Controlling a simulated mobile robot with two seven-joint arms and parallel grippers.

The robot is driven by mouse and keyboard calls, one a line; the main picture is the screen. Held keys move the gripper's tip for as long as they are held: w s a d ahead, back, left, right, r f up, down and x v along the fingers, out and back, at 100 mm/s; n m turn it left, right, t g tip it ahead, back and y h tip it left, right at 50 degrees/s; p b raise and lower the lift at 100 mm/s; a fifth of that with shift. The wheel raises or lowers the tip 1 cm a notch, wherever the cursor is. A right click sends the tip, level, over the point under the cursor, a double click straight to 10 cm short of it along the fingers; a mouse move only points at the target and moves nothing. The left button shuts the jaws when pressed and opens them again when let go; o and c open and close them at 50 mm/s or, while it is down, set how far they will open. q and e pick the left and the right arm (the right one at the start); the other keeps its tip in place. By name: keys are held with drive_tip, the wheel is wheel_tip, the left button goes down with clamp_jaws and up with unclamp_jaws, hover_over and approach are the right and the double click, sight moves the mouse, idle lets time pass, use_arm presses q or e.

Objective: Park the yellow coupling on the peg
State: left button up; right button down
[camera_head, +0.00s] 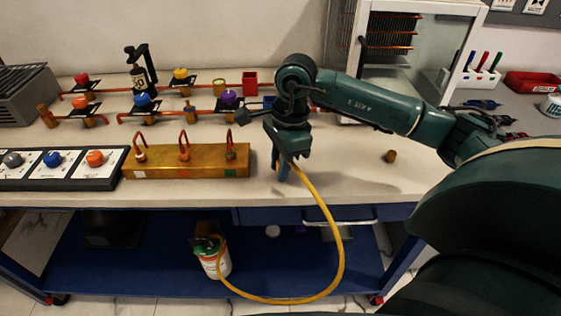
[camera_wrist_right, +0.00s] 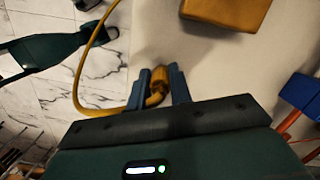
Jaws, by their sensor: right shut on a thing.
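My right gripper (camera_head: 283,172) points down over the front edge of the bench, to the right of the brass block. It is shut on the yellow coupling (camera_wrist_right: 159,82), which shows between the two blue fingers in the wrist view. In the head view the fingers mostly hide the coupling. A yellow hose (camera_head: 335,215) runs from it in a loop down to a white and green canister (camera_head: 215,262) on the lower shelf. A short brown peg-like cylinder (camera_head: 390,156) stands on the bench to the right of the gripper, apart from it. I cannot tell if it is the peg.
The brass block (camera_head: 188,172) with several hooked copper tubes lies left of the gripper. A glass-fronted cabinet (camera_head: 395,60) stands at the back. The bench around the brown cylinder is clear.

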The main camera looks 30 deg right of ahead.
drive_tip(key=shift+f, duration=0.15)
idle(0.5)
drive_tip(key=c, duration=1.4)
unclamp_jaws()
drive_tip(key=shift+c, duration=0.2)
drive_tip(key=shift+o, duration=0.5)
drive_tip(key=o, duration=0.5)
